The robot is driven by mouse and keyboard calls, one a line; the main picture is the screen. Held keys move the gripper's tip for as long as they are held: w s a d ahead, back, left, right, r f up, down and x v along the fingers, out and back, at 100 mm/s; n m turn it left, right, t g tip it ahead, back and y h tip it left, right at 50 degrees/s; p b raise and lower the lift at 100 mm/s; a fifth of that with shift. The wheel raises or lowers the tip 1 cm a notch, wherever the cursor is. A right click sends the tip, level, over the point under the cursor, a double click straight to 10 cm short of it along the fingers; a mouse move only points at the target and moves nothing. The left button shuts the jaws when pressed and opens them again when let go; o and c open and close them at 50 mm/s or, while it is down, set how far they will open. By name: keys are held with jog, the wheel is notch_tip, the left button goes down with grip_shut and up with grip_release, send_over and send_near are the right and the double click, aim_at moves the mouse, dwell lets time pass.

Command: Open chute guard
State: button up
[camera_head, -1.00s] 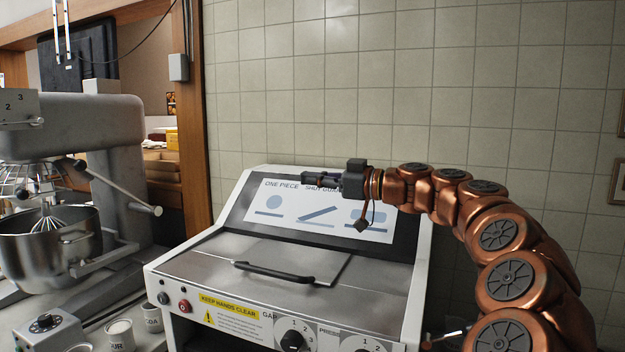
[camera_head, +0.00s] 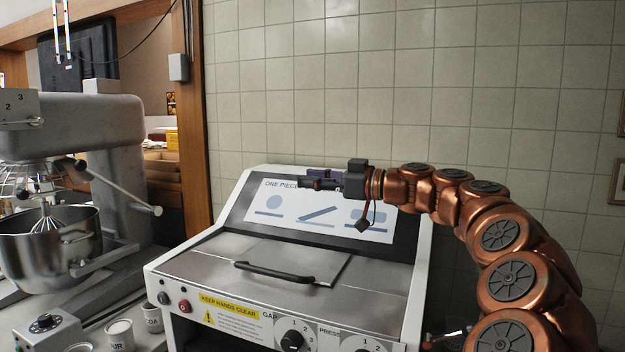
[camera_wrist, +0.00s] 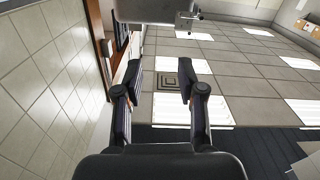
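The chute guard (camera_head: 318,258) is a flat metal lid on top of the white-sided machine, with a black bar handle (camera_head: 273,272) along its front edge. The lid lies down flush with the metal around it. My gripper (camera_head: 316,180) is above and behind the handle, in front of the upper edge of the sloped instruction panel (camera_head: 268,207), and does not touch the handle. In the wrist view its two fingers (camera_wrist: 162,85) stand apart with nothing between them. The guard and handle do not show in the wrist view.
A stand mixer with a steel bowl (camera_head: 45,245) stands left of the machine. Labelled canisters (camera_head: 120,334) and a small dial box (camera_head: 45,333) sit between them. Knobs (camera_head: 292,340) and buttons line the machine's front. A tiled wall (camera_head: 400,90) is close behind.

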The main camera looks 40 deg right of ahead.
jog(key=v, duration=1.1)
jog(key=shift+s+d, duration=0.25)
jog(key=shift+s, duration=0.1)
